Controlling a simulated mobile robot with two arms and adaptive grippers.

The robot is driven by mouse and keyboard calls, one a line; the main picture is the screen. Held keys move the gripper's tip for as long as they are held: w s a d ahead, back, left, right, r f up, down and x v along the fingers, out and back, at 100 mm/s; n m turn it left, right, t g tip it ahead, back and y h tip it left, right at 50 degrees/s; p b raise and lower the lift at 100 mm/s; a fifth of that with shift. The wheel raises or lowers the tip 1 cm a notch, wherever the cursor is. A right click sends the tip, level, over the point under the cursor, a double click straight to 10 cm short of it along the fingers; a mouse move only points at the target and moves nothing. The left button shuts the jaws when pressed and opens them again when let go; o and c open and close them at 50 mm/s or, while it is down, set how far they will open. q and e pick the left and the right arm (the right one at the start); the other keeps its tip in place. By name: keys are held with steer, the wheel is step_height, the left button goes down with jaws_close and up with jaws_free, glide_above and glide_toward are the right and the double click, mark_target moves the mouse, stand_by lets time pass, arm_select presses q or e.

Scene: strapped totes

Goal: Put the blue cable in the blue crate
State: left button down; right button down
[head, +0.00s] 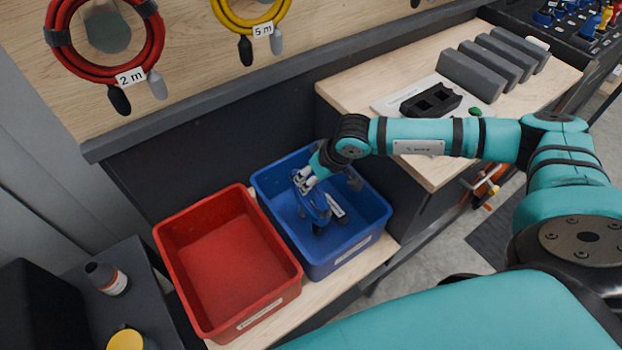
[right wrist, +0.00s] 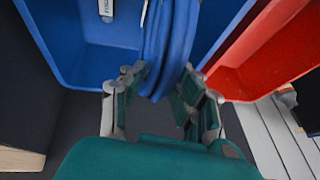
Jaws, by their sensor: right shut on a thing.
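The blue crate (head: 322,264) stands on a low wooden shelf, right of the red crate. My right gripper (head: 305,180) reaches over it from the upper right. It is shut on the blue cable (head: 318,209), a coil with a white tag and dark ends. The cable hangs within the crate's outline; I cannot tell whether it touches the floor. In the right wrist view the cable (right wrist: 172,45) runs up from between the fingers, with the blue crate (right wrist: 65,45) behind it. My left gripper is not in view.
The empty red crate (head: 222,254) adjoins on the left. A red coil (head: 75,70) and a yellow coil (head: 232,22) hang on the board behind. The workbench (head: 360,95) at upper right holds grey blocks (head: 480,70). A bottle (head: 106,278) stands at lower left.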

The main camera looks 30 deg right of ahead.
steer(key=shift+w+f+b, duration=0.1)
steer(key=shift+f+b, duration=0.05)
steer(key=shift+b, duration=0.15)
stand_by(0.4)
steer(key=c, duration=0.9)
jaws_free()
steer(key=shift+s+f, duration=0.2)
steer(key=shift+f, duration=0.05)
steer(key=v, duration=1.2)
steer(key=shift+r, duration=0.15)
steer(key=shift+w, duration=0.1)
